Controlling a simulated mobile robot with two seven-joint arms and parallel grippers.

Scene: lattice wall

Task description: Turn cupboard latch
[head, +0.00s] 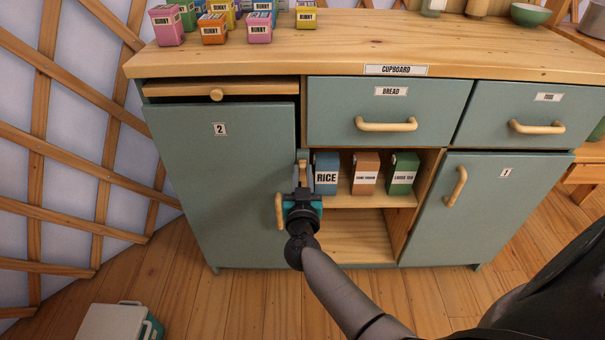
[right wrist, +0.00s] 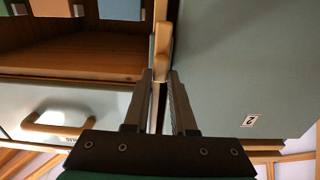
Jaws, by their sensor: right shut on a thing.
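The cupboard (head: 395,70) has a grey-green door marked 2 (head: 215,170) on its left, which looks closed. A small light wooden latch (head: 303,171) stands roughly upright at that door's right edge, beside the open shelf. It also shows in the right wrist view (right wrist: 162,42). My right gripper (head: 303,187) is at the latch's lower end. In the right wrist view its two fingers (right wrist: 160,78) are shut on the latch, one on each side. The fingers partly hide the latch. My left gripper is not in view.
Door 2's handle (head: 279,211) is just left of my right gripper. Boxes, including a rice box (head: 326,175), stand on the open shelf (head: 345,200). Door 1 (head: 485,205) and the bread drawer (head: 388,108) look closed.

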